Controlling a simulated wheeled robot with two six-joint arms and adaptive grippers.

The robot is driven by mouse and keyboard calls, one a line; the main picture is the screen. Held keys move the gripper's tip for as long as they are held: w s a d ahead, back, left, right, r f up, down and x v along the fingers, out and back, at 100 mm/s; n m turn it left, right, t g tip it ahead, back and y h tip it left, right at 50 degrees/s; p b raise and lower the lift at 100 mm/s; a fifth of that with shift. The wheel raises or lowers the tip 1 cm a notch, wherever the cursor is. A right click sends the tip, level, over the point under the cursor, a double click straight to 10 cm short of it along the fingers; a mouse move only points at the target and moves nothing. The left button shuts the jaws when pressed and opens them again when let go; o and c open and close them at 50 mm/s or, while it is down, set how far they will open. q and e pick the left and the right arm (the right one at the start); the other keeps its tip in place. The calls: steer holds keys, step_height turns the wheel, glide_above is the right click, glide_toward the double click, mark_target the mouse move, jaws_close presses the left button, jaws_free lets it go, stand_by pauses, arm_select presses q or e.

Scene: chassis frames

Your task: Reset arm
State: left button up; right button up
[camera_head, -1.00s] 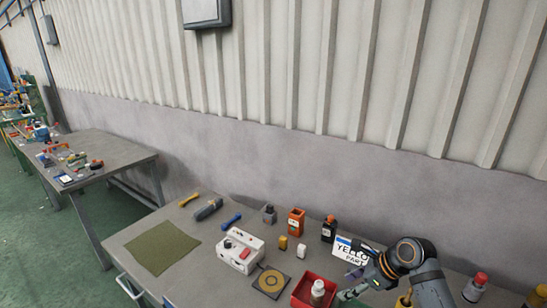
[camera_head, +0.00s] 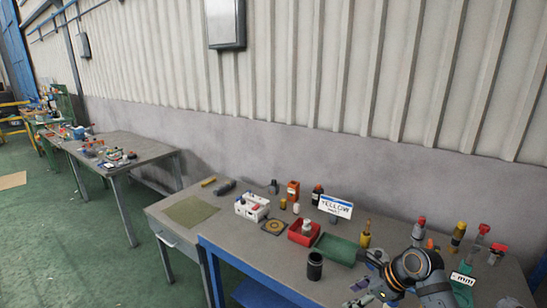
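One of my arms reaches in from the lower right, with a dark wrist joint ringed in orange; I take it to be my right arm. Its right gripper (camera_head: 367,280) is at the left end of that wrist, above the near part of the workbench (camera_head: 255,262). Its fingers are small and partly hidden, so I cannot tell whether they are open or shut. I see nothing clearly held. My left gripper is not in view.
Several bottles and red-topped items stand behind and right of my arm. A second table (camera_head: 128,149) is at left.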

steer(key=d+f+n+h+b, duration=0.1)
steer(key=d+f+n, duration=0.2)
steer(key=f, duration=1.3)
steer(key=s+d+f+n+h+b, duration=0.1)
steer(key=s+d+f+n+h, duration=0.3)
steer(key=f, duration=0.6)
steer(key=s+f+n+y+b, duration=0.1)
steer(key=s+f+n, duration=0.1)
steer(key=s+f, duration=0.6)
steer(key=s+d+f+n+g+h+b, duration=0.15)
steer(key=s+f+n, duration=0.65)
steer(key=s+f, duration=0.85)
arm_select(q)
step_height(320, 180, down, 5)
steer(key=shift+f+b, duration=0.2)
steer(key=shift+b, duration=0.25)
arm_select(e)
steer(key=s+a+f+n, duration=0.1)
steer(key=s+f+n, duration=0.2)
steer(key=s, duration=0.5)
steer(key=s+a+f+n, duration=0.2)
steer(key=s+n, duration=0.3)
steer(key=s, duration=0.3)
steer(key=shift+f+g+h, duration=0.35)
steer(key=shift+f+g, duration=0.1)
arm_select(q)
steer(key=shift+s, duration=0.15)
